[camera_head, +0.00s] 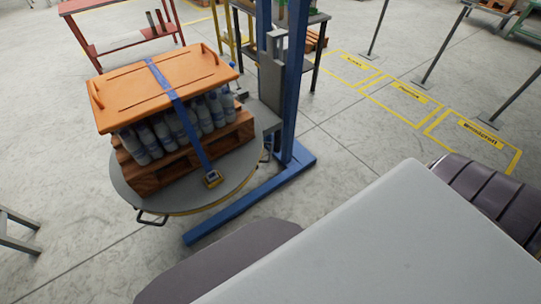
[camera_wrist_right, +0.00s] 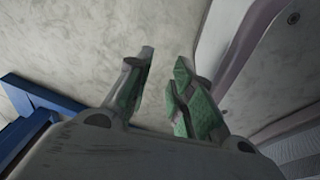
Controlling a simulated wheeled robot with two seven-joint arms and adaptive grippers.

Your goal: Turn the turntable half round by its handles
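The round grey turntable (camera_head: 232,188) stands on the floor at the left of the head view. One dark handle (camera_head: 151,219) sticks out from its front rim, and another handle (camera_head: 267,154) shows at its right rim. On it sits a wooden pallet (camera_head: 143,181) of bottles under an orange lid (camera_head: 160,88), tied by a blue strap (camera_head: 183,114). My right gripper (camera_wrist_right: 162,62) is open and empty in the right wrist view, over bare floor. No handle shows in that view. My left gripper is not in view.
A blue column with a foot (camera_head: 250,200) stands close at the turntable's right. A red table (camera_head: 125,42) is behind it, and a grey stand leg (camera_head: 18,230) is at the left edge. Yellow floor markings (camera_head: 400,100) lie at the right. Floor in front is clear.

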